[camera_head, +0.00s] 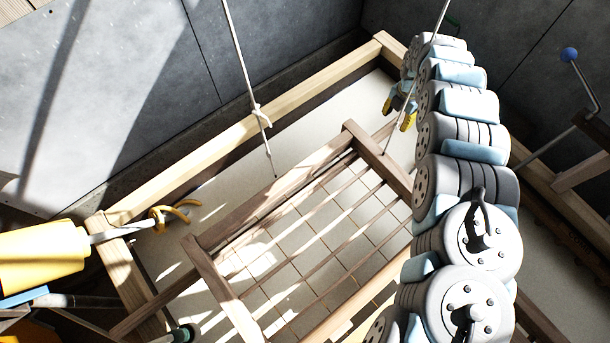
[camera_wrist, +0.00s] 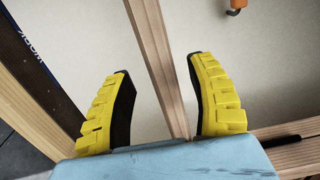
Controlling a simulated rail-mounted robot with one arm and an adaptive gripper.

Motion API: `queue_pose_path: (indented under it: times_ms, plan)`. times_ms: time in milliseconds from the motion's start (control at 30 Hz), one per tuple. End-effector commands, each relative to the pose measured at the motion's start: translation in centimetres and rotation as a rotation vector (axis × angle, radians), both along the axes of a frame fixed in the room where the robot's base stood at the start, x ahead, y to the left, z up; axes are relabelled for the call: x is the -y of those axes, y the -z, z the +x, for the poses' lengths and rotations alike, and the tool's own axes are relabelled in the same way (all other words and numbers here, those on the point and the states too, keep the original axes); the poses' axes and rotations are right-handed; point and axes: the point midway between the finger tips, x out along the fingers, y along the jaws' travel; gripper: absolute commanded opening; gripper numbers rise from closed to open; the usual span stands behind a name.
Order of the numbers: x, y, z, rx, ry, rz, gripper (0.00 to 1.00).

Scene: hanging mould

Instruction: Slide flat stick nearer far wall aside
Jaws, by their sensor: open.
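A hanging wooden mould frame (camera_head: 262,207) sits low over the floor in the head view, with several thin wooden strips across its inside. A narrow strip (camera_head: 290,197) runs close along its far-wall side; I cannot tell for certain whether it is the flat stick. My gripper (camera_head: 398,113) is beyond the frame's far right corner, partly hidden by my arm. In the wrist view my gripper (camera_wrist: 158,68) is open, its yellow-backed fingers apart. A narrow wooden bar (camera_wrist: 155,55) shows between them, with gaps on both sides; its identity and depth are unclear.
An outer timber frame (camera_head: 215,150) surrounds the mould, with grey walls (camera_head: 150,85) behind. A rope (camera_head: 243,60) hangs at the back. The wrist view shows timber (camera_wrist: 25,110) at left and an orange hook (camera_wrist: 236,6).

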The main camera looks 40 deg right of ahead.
Motion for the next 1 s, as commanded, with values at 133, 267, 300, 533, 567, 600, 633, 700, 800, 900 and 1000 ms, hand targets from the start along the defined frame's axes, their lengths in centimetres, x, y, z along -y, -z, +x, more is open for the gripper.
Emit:
queue_pose_path:
  times_ms: [133, 267, 300, 533, 567, 600, 633, 700, 800, 900, 1000]
  plan:
    - [0.0, -1.4, -0.1, -0.003, 0.000, 0.001, 0.57]
    - [0.1, -2.8, -0.1, -0.002, 0.001, -0.001, 0.57]
    - [0.1, -3.2, -0.1, -0.001, 0.001, -0.001, 0.57]
    - [0.0, -5.6, -0.1, -0.003, 0.003, 0.000, 0.57]
    - [0.0, -5.9, -0.1, -0.003, 0.002, 0.000, 0.57]
    - [0.0, -6.3, -0.1, -0.003, 0.002, 0.000, 0.57]
    - [0.0, -6.5, -0.1, -0.002, 0.002, 0.000, 0.57]
    - [0.0, -7.0, -0.1, -0.002, 0.002, 0.001, 0.57]
    - [0.0, -7.6, -0.1, -0.001, 0.002, 0.001, 0.57]
    - [0.0, -7.9, -0.1, -0.001, 0.001, 0.001, 0.57]
    - [0.0, -8.0, -0.1, -0.001, 0.001, 0.001, 0.57]
